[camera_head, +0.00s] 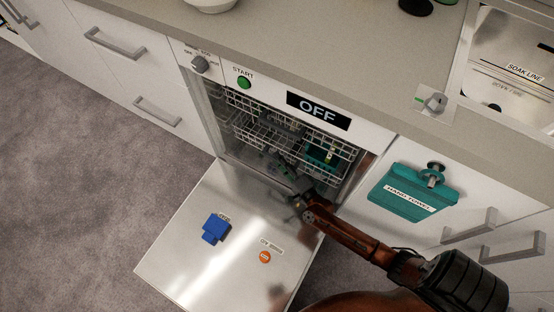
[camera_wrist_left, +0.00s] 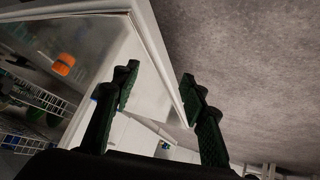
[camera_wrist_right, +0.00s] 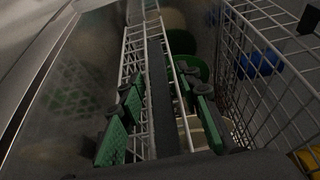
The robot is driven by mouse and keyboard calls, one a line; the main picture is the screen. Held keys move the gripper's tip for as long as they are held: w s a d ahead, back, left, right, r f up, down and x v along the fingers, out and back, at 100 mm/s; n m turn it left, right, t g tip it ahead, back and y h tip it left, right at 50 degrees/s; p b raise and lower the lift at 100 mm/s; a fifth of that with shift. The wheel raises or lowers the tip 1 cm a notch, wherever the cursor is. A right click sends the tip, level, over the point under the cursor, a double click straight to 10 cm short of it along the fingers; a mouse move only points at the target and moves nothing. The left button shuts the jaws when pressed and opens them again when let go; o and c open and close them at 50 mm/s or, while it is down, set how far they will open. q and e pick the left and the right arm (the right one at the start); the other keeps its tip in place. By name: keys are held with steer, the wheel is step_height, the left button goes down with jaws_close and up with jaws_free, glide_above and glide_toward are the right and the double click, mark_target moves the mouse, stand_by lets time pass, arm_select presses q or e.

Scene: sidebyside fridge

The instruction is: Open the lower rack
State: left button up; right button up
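The dishwasher stands open, with its steel door (camera_head: 215,255) folded down. White wire racks (camera_head: 262,135) show inside; the head view does not clearly separate upper from lower. My right gripper (camera_head: 298,198) is low at the opening, above the inner end of the door. In the right wrist view my right gripper (camera_wrist_right: 162,85) has its fingers apart, with the white wire edge of a rack (camera_wrist_right: 137,50) running between and beyond them. Contact cannot be told. My left gripper (camera_wrist_left: 158,90) is open and empty near the door's edge; the head view does not show it.
A blue detergent piece (camera_head: 215,229) and an orange round mark (camera_head: 265,257) are on the door. A teal hand towel (camera_head: 412,192) hangs to the right. The START button (camera_head: 244,82) and the OFF display (camera_head: 318,110) are above the opening. Grey floor is clear at left.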

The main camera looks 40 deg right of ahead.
steer(key=shift+w, duration=0.15)
steer(key=shift+c, duration=0.3)
jaws_close()
stand_by(0.4)
